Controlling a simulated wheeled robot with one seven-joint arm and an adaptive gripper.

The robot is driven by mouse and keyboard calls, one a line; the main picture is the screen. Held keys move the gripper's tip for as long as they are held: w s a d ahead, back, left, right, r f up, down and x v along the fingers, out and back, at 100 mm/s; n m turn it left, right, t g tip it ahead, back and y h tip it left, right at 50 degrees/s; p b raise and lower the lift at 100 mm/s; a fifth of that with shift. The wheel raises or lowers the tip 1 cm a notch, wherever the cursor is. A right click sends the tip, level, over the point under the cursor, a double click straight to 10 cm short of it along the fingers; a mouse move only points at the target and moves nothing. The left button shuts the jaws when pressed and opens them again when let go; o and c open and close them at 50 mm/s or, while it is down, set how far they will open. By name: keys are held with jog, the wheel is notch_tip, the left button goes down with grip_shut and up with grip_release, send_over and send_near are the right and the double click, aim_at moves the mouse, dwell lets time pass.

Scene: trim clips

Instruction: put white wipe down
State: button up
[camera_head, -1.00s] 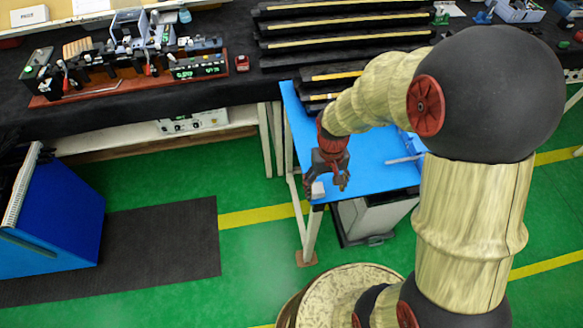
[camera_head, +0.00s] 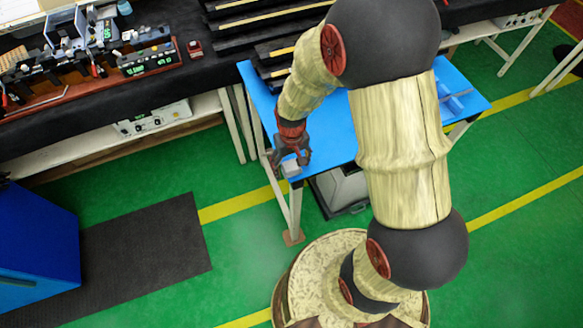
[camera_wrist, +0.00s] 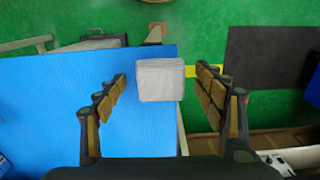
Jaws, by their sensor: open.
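The white wipe (camera_wrist: 160,79) is a small pale block at the corner of the blue table (camera_wrist: 70,110) in the wrist view, partly overlapping the table's edge. It also shows in the head view (camera_head: 291,168) at the table's front left corner, just below my gripper (camera_head: 292,153). In the wrist view my gripper is open, with one finger on each side of the wipe and a visible gap on both sides. The wipe's underside is hidden, so I cannot tell how much of it rests on the table.
The blue table top (camera_head: 335,125) has free room right of my gripper. Dark rails (camera_head: 265,25) are stacked behind it. A black bench with instruments (camera_head: 150,58) stands at the back left. A dark mat (camera_head: 150,240) lies on the green floor.

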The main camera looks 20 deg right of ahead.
jog(key=c, duration=0.3)
jog(key=c, duration=0.8)
jog(key=shift+r, duration=0.1)
